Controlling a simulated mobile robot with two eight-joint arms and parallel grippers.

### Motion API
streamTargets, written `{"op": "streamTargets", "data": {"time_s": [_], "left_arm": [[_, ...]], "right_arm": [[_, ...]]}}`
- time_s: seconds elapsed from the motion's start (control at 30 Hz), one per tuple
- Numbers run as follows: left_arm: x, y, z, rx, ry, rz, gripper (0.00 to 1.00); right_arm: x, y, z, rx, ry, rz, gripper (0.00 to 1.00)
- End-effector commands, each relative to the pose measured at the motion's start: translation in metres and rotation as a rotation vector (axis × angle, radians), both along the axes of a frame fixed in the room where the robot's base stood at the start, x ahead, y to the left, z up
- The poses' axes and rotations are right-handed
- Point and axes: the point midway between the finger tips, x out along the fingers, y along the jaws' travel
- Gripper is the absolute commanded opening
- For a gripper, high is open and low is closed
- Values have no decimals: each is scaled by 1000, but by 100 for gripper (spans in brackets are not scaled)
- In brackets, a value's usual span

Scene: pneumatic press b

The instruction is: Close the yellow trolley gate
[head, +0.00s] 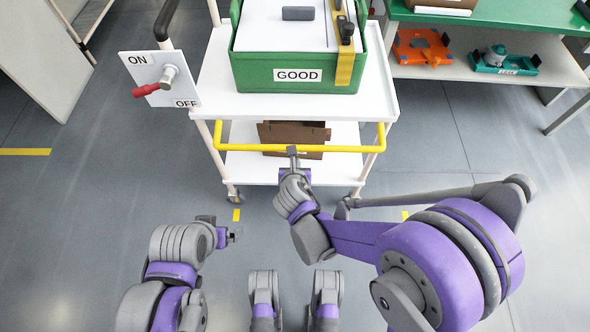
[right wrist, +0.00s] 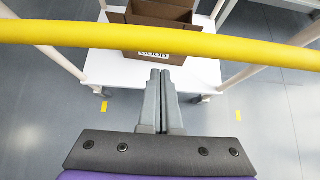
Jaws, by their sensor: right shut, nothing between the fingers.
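The yellow trolley gate (head: 240,146) is a bar across the near side of the white trolley (head: 375,106), below its top shelf. In the right wrist view the yellow bar (right wrist: 210,49) crosses the whole picture, just beyond my fingertips. My right gripper (head: 292,150) is at the middle of the bar in the head view, with its fingers together and empty. The fingers also show shut in the right wrist view (right wrist: 160,75). I cannot tell whether they touch the bar. My left gripper (head: 236,234) is low at the left, away from the trolley; its finger state is unclear.
A green bin (head: 250,75) labelled GOOD stands on the trolley's top shelf. A brown cardboard box (head: 320,133) sits on the lower shelf. An ON/OFF switch panel (head: 143,68) with a red lever is at the left. A green-topped bench (head: 480,18) stands at the right.

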Motion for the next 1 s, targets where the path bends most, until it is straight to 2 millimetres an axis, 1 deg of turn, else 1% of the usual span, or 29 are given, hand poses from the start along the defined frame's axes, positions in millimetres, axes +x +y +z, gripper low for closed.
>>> {"op": "streamTargets", "data": {"time_s": [0.03, 0.1, 0.23, 0.4, 0.77, 1.0], "left_arm": [[-1, 0, 6, 0, -2, 0, 100], [-1, 0, 9, 0, -3, 0, 100], [-1, 0, 12, 0, -4, 0, 100], [-1, 0, 13, 0, -4, 0, 100], [-1, 0, 13, 0, -4, 0, 100], [-1, 0, 17, 0, -6, 0, 100]], "right_arm": [[-3, 0, 15, 1, -1, 2, 0], [-3, 0, 26, 1, -1, 1, 0], [-2, 0, 37, 1, -1, 1, 0], [-2, 0, 42, 2, 0, 1, 0], [-2, 1, 42, 2, 2, 1, 0], [-3, 12, 46, 2, 34, 2, 0]]}}
